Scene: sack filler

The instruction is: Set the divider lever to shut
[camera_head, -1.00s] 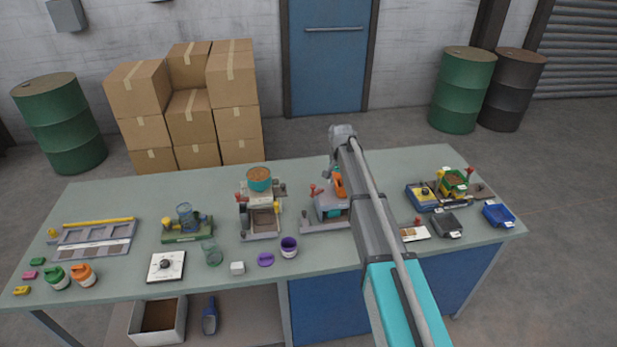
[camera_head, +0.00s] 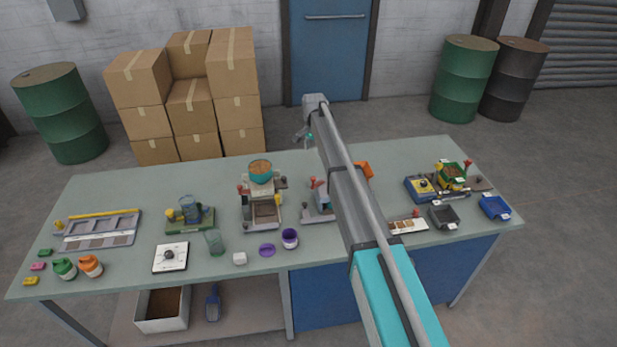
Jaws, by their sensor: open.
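Which lever is the divider lever I cannot tell for sure. A machine with a teal bowl of brown grain (camera_head: 260,172) stands mid-table, with a grey tray in front. It has a red knob (camera_head: 240,189) at its left and a yellow one at its right. A second grey machine (camera_head: 318,203) with a red knob (camera_head: 313,183) stands to its right, partly hidden behind my arm. My gripper (camera_head: 304,137) is small in view, at the arm's far end, above the table's back edge and apart from both machines. It is open and looks empty.
A tumbler (camera_head: 214,242), purple cup (camera_head: 289,238) and white dial plate (camera_head: 170,257) stand near the front edge. A green-yellow device (camera_head: 450,178) and a blue tray (camera_head: 495,207) are at the right. The table's back strip is mostly clear. Cartons (camera_head: 190,95) stand behind.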

